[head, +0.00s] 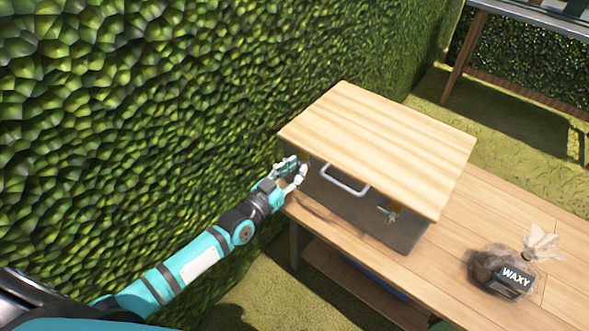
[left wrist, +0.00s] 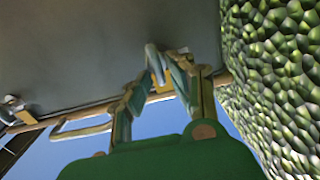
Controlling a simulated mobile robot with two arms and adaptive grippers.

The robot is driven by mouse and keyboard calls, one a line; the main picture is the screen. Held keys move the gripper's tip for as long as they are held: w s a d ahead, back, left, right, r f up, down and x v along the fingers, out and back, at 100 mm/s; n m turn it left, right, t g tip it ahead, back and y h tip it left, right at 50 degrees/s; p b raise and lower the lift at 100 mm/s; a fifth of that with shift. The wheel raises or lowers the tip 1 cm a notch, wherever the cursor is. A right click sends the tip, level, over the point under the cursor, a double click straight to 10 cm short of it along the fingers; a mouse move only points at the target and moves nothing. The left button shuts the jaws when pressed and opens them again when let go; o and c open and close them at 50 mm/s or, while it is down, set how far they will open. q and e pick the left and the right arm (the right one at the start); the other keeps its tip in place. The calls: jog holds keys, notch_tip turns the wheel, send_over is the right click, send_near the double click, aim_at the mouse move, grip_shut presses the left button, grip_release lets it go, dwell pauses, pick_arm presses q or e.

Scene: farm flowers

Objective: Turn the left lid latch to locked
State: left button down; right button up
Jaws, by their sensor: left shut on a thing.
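A grey metal box (head: 365,212) with a pale wooden lid (head: 380,140) stands on a wooden bench. My left gripper (head: 291,170) is at the left end of the box's front, just under the lid edge. In the left wrist view my left gripper (left wrist: 165,62) is shut on a small brass-coloured piece, the left lid latch (left wrist: 162,87), against the grey box wall. The fingers hide most of this latch, so I cannot tell its turn. The right lid latch (head: 389,212) shows on the right of the front. My right gripper is not in view.
A metal handle (head: 345,181) sticks out of the box front between the latches. A bag marked WAXY (head: 508,272) lies on the wooden bench (head: 475,225) at right. A green hedge (head: 160,110) stands close on the left.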

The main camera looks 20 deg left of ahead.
pick_arm(q)
jog(key=shift+r, duration=0.1)
jog(key=shift+s+d+m+p, duration=0.1)
jog(key=shift+m+p, duration=0.35)
jog(key=shift+m, duration=0.25)
jog(key=m+p, duration=0.1)
jog(key=m, duration=0.1)
jog(key=shift+d+r+m, duration=0.1)
jog(key=shift+m, duration=0.2)
jog(key=m, duration=0.2)
jog(key=shift+d+m+p, duration=0.15)
jog(key=shift+m+p, duration=0.15)
jog(key=shift+p, duration=0.1)
jog(key=m, duration=0.2)
jog(key=shift+d+f+m, duration=0.1)
jog(key=shift+f+m, duration=0.1)
jog(key=shift+m, duration=0.2)
jog(key=m, duration=0.3)
jog(key=shift+s+d+f+m, duration=0.1)
jog(key=shift+d+f+m, duration=0.1)
jog(key=shift+m, duration=0.2)
jog(key=m+b, duration=0.1)
jog(key=m, duration=0.3)
jog(key=shift+f+m+b, duration=0.15)
jog(key=shift+m+b, duration=0.15)
